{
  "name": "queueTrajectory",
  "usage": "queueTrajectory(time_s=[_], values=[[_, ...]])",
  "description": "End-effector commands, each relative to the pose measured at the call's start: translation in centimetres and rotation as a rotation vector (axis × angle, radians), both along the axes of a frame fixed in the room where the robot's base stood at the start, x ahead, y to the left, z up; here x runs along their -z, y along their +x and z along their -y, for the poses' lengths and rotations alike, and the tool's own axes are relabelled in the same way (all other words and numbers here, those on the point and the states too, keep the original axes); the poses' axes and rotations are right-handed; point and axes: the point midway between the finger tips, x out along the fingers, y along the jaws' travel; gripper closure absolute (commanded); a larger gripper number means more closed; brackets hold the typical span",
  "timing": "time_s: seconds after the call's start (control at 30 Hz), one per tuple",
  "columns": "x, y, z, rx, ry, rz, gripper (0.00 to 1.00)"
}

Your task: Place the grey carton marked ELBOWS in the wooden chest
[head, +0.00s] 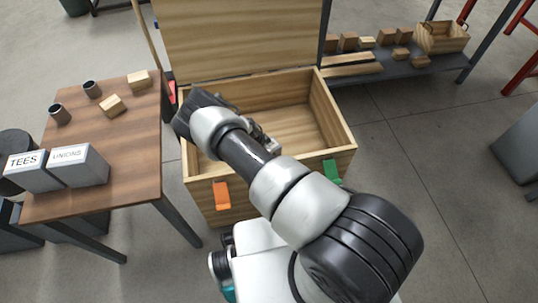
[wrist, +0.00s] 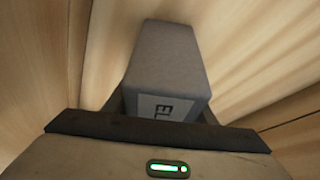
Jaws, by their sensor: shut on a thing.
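My arm reaches over the chest's left part and hides the carton there. I cannot tell whether the carton touches the chest floor.
A wooden table (head: 130,150) at the left holds grey cartons marked TEES (head: 30,178) and UNIONS (head: 82,168), pipe pieces and wood blocks. The chest front has an orange tab (head: 221,195) and a green tab (head: 332,171). A low shelf (head: 400,66) with blocks stands behind right.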

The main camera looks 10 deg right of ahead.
Motion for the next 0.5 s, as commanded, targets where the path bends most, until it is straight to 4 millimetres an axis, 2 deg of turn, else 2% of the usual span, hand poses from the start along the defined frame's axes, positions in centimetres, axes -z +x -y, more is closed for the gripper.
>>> queueTrajectory(time_s=[0.07,0.1,0.17,0.5], values=[[0.25,0.02,0.03,-0.001,-0.001,0.0,0.84],[0.25,-0.03,0.02,-0.001,0.0,0.0,0.43],[0.25,-0.03,0.02,0.0,0.0,-0.001,0.32],[0.01,-0.01,0.01,0.0,0.0,0.0,0.31]])
